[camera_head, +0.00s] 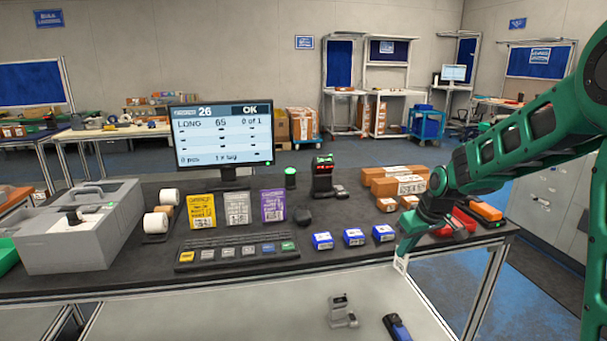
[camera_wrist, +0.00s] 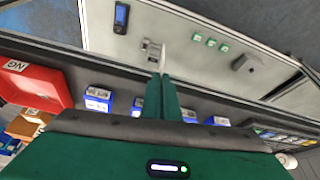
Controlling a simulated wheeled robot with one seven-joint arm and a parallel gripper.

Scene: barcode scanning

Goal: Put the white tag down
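The white tag (camera_head: 400,265) hangs at the tip of my gripper (camera_head: 404,249), just past the front edge of the dark workbench (camera_head: 330,262). In the wrist view, the green fingers of my gripper (camera_wrist: 164,76) are nearly together and a thin pale piece of the tag (camera_wrist: 162,62) shows at their tips. My gripper appears shut on the tag; most of the tag is hidden or seen edge-on. Beneath is a light lower surface (camera_head: 265,315). The screen (camera_head: 223,135) reads OK.
A small grey stand (camera_head: 342,312) and a blue-black handheld device (camera_head: 397,327) lie on the lower surface. Several blue-and-white boxes (camera_head: 354,237) line the bench edge. The lower surface's left part looks clear.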

